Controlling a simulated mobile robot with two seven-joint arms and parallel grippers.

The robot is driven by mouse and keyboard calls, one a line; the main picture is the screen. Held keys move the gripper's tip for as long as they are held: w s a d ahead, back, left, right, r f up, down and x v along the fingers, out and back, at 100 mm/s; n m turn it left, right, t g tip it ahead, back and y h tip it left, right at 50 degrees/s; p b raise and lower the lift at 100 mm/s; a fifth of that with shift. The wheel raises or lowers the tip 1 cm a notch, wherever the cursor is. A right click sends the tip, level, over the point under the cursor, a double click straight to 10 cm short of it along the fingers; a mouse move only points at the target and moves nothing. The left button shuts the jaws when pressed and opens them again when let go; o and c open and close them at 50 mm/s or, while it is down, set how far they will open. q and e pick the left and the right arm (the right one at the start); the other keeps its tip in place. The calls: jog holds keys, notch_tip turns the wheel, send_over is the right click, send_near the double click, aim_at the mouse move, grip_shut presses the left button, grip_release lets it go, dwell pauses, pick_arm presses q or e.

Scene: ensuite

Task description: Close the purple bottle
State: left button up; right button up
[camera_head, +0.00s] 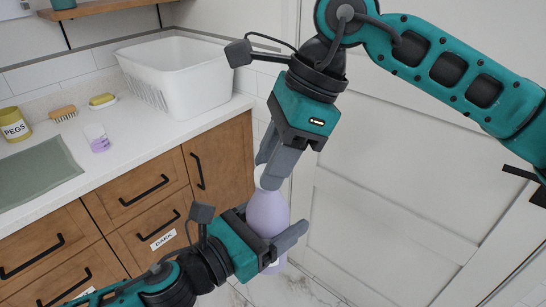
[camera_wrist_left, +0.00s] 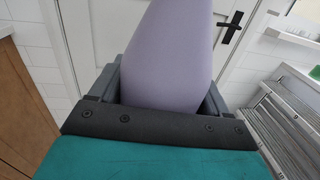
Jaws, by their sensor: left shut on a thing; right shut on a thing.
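The purple bottle (camera_head: 267,212) is held roughly upright in the air in front of the counter. My left gripper (camera_head: 279,242) is shut around its lower body. In the left wrist view the bottle (camera_wrist_left: 170,55) rises between the fingers of my left gripper (camera_wrist_left: 165,90). My right gripper (camera_head: 275,172) comes down from above and is shut at the bottle's top, on a white cap (camera_head: 264,178). The cap is mostly hidden by the fingers. I cannot tell whether the cap is seated on the neck.
The white counter (camera_head: 160,135) over wooden drawers holds a white basket (camera_head: 180,75), a small cup with purple liquid (camera_head: 97,138), a brush (camera_head: 62,113), a yellow sponge (camera_head: 102,100), a yellow pegs tin (camera_head: 14,125) and a green mat (camera_head: 35,172). A white door (camera_head: 390,200) stands behind.

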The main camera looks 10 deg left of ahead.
jog(key=shift+f, duration=0.55)
